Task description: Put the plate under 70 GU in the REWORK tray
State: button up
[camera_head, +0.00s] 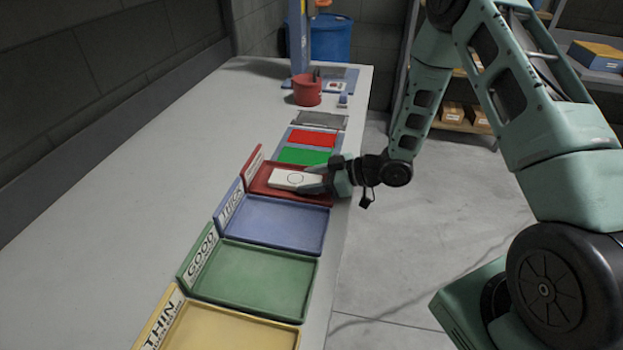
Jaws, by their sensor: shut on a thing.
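My gripper (318,180) is shut on a white plate (288,177) with a dark circle outline on its top. The plate is over the red tray (313,200); I cannot tell if it touches the tray floor. The red tray's upright label is seen nearly edge-on and is unreadable, so I cannot confirm that it says REWORK. No gloss reading can be read here.
Nearer trays are blue (275,228), green (250,277) marked GOOD, and yellow (230,330) marked THIN; all look empty. Beyond lie green (303,156), red (312,138) and grey (318,120) panels, and a red pot (307,90). The table's left side is bare.

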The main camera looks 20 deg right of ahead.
jog(key=shift+f, duration=0.15)
jog(key=o, duration=1.1)
jog(key=shift+o, duration=0.2)
jog(key=b+v, duration=0.1)
jog(key=v, duration=1.6)
jog(key=shift+s+d+b, duration=0.2)
jog(key=shift+b, duration=0.15)
